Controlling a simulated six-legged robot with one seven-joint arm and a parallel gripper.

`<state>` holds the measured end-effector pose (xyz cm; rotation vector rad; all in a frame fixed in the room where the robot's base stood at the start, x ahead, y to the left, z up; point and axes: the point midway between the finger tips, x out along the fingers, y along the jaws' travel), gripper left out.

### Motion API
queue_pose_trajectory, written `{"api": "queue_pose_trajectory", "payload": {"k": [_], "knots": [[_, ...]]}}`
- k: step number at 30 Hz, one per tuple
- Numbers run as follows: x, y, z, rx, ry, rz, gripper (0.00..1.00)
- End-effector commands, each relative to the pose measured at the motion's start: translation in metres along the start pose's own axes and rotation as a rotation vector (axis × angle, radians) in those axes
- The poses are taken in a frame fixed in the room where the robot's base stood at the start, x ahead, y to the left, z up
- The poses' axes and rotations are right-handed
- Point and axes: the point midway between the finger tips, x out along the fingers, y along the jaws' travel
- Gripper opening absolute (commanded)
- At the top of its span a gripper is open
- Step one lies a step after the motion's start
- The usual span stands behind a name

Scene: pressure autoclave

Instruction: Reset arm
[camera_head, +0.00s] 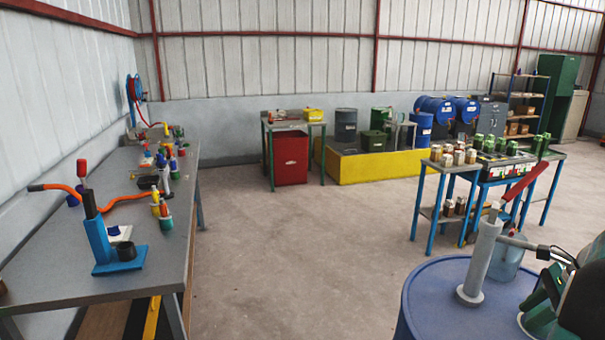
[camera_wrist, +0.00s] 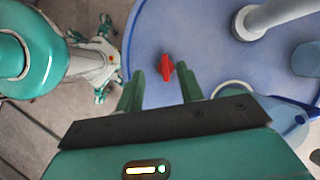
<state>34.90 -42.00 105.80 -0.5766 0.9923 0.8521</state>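My gripper (camera_wrist: 160,72) shows in the wrist view with its two green fingers spread apart and nothing held between them. It hangs over the blue drum lid (camera_wrist: 210,60). A small red piece (camera_wrist: 166,67) appears between the fingertips in the picture, seemingly on or above the lid; I see no finger touching it. In the head view, part of my dark and green arm end shows at the lower right, over the blue drum (camera_head: 430,295). The fingertips are not clear there.
A grey hand pump (camera_head: 481,260) with a red lever (camera_head: 524,182) stands on the drum, close to my arm. A long workbench (camera_head: 60,250) with tools is at left. A table of bottles and green containers (camera_head: 470,170) stands behind the drum. The middle floor (camera_head: 300,250) is clear.

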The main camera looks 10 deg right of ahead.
Motion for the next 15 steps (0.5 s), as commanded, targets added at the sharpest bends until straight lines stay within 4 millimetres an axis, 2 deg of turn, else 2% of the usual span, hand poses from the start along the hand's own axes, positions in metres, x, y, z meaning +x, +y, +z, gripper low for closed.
{"api": "queue_pose_trajectory", "payload": {"k": [1,6,11,15], "knots": [[0.001,0.003,0.026,-0.077,0.017,0.002,0.37],[0.010,0.028,0.112,-0.403,0.096,0.017,0.37],[0.022,0.067,0.181,-0.731,0.168,0.029,0.37],[0.033,0.108,0.230,-1.023,0.229,0.037,0.37]]}}
